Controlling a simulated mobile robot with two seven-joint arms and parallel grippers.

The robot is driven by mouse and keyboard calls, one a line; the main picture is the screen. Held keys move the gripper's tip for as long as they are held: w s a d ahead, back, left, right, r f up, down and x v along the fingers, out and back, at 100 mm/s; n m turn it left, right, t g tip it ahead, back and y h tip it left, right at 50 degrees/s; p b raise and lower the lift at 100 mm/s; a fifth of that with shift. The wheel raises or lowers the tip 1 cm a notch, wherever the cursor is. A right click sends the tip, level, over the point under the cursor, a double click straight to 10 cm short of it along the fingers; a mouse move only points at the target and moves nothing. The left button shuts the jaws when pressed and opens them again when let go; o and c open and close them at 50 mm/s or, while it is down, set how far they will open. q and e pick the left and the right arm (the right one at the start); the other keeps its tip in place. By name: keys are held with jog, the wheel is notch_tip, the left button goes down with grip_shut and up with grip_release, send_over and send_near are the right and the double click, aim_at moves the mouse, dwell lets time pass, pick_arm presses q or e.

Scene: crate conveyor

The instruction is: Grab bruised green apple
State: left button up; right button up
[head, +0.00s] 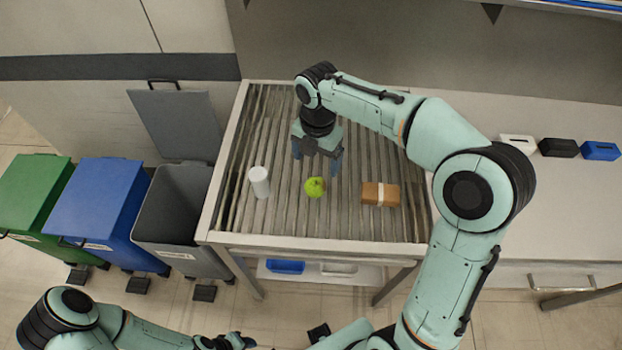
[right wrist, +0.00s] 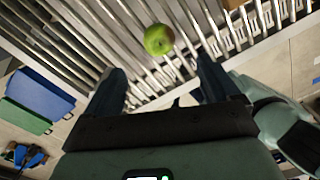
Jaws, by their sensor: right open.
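The green apple (head: 315,187) lies on the slatted roller conveyor (head: 330,232). It shows a darker brownish patch in the right wrist view (right wrist: 158,40). My right gripper (head: 318,170) is above the conveyor, just behind the apple in the head view. Its two blue-grey fingers are apart with nothing between them. In the right wrist view the apple sits beyond the fingertips (right wrist: 163,72), roughly midway between them, and apart from them. My left gripper (head: 235,341) is low at the bottom edge of the head view, small and dark; its jaws are unclear.
A white cylinder (head: 260,182) stands left of the apple, and a brown box with a white band (head: 380,194) lies right. Green (head: 32,195), blue (head: 95,208) and open grey (head: 172,208) bins stand left. Small white, black and blue items sit on the right counter (head: 560,215).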

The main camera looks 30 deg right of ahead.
send_over(316, 183)
jog(key=f, duration=0.5)
jog(key=shift+s+d, duration=0.1)
jog(key=shift+s, duration=0.1)
jog(key=shift+w+f+b, duration=0.15)
jog(key=shift+f+b, duration=0.1)
jog(key=shift+f, duration=1.25)
jog(key=shift+w+f+b, duration=0.15)
jog(key=shift+f+b, duration=0.05)
jog(key=shift+f, duration=1.3)
jog(key=c, duration=1.2)
